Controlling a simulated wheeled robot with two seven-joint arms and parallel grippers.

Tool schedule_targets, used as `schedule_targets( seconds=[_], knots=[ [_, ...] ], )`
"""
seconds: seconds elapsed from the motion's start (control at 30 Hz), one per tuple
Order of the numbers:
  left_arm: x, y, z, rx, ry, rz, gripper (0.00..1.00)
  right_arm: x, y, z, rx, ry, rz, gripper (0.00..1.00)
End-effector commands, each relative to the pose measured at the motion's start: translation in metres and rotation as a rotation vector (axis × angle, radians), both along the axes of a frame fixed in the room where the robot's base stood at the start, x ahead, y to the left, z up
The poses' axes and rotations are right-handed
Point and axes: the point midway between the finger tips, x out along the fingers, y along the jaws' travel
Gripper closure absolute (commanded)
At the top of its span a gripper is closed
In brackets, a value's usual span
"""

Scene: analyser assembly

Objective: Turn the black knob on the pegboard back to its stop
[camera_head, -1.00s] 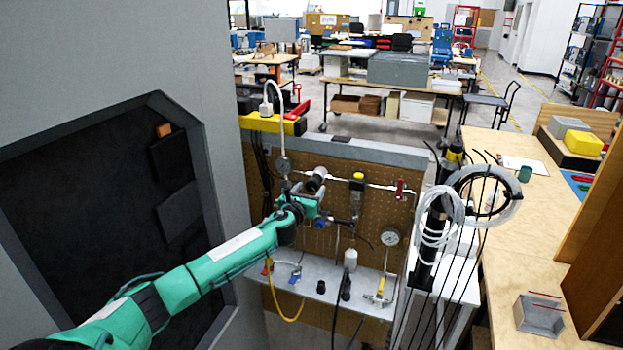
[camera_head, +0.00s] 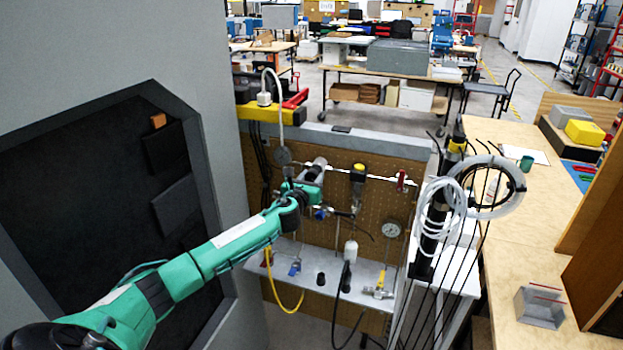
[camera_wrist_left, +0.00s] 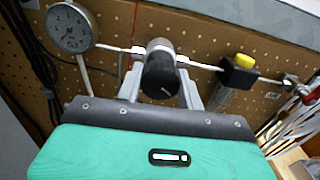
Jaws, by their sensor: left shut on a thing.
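The black knob (camera_wrist_left: 160,76) sits on a silver fitting on a thin pipe across the pegboard (camera_head: 352,228). A short light mark shows on its face in the left wrist view. My left gripper (camera_wrist_left: 160,88) is shut on the knob, with one grey finger on each side of it. In the head view my left gripper (camera_head: 310,182) reaches the pegboard from the left, and the knob (camera_head: 317,165) shows just above it, partly hidden. My right gripper is not in view.
A round gauge (camera_wrist_left: 70,28) hangs left of the knob and a yellow-topped black valve (camera_wrist_left: 240,68) sits to its right. A shelf (camera_head: 335,272) with loose fittings runs below. Coiled white tubing (camera_head: 450,205) stands at the right.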

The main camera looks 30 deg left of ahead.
Motion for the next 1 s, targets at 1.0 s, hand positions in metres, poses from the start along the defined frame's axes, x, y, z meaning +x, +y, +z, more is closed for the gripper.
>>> schedule_targets(
  seconds=[1.0],
  knots=[
    [0.0,-0.002,-0.003,-0.741,-0.176,-0.001,0.85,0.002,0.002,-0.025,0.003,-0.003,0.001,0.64]
  ],
)
